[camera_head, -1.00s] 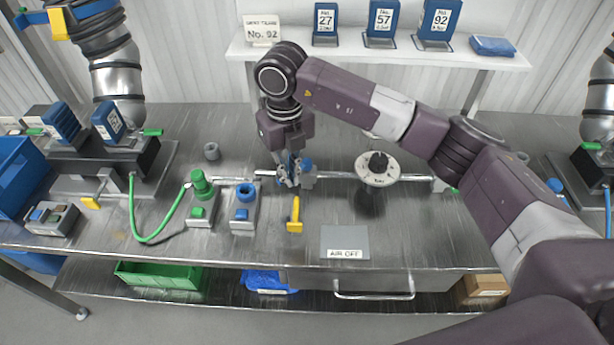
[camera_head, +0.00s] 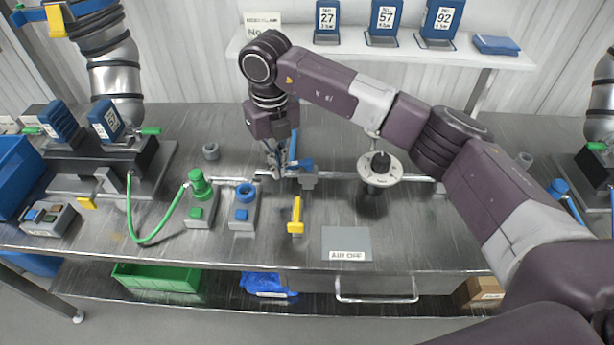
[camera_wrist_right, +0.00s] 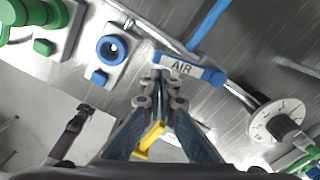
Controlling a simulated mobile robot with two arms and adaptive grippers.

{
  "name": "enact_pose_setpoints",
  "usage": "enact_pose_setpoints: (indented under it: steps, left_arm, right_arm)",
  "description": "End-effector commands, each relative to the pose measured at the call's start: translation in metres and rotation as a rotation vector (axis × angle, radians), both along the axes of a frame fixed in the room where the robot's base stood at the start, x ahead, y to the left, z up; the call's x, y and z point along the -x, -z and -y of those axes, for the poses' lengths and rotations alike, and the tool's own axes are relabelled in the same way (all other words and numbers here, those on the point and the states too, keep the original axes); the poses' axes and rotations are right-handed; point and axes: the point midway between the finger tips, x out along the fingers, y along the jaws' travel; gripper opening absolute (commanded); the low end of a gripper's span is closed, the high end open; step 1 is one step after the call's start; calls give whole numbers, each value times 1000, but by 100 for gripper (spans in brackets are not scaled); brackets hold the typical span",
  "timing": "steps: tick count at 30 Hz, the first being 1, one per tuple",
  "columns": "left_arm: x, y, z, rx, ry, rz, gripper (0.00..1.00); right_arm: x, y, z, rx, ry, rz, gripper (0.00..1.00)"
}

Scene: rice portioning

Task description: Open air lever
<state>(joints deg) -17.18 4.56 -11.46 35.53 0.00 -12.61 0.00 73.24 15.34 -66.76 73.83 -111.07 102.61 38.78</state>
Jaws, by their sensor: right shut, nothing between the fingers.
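The air lever is a blue handle (camera_head: 293,146) on the metal pipe (camera_head: 340,175) along the bench. In the wrist view, its blue bar (camera_wrist_right: 208,24) stands out crosswise to the pipe beside a label plate (camera_wrist_right: 182,67) reading AIR. My right gripper (camera_head: 275,170) is just left of the lever in the head view, pointing down at the pipe. In the wrist view, its fingertips (camera_wrist_right: 160,82) are together and empty, beside the AIR plate. Whether they touch it is unclear. My left gripper is not in view.
A white round dial (camera_head: 380,168) is on the pipe to the right. Green (camera_head: 200,188) and blue (camera_head: 244,195) button units stand left, a yellow lever (camera_head: 296,214) in front. A grey plate (camera_head: 346,243) reads AIR OFF.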

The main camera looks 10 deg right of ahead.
Motion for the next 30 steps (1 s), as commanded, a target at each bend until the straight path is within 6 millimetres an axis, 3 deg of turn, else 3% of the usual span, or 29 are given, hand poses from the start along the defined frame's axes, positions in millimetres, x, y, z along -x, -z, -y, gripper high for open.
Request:
enact_pose_setpoints:
  steps: [17,30]
  left_arm:
    - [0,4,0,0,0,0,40]
    - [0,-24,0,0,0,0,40]
  right_arm:
    - [-17,-3,-1,1,1,0,0]
    - [-10,-52,-2,1,2,2,0]
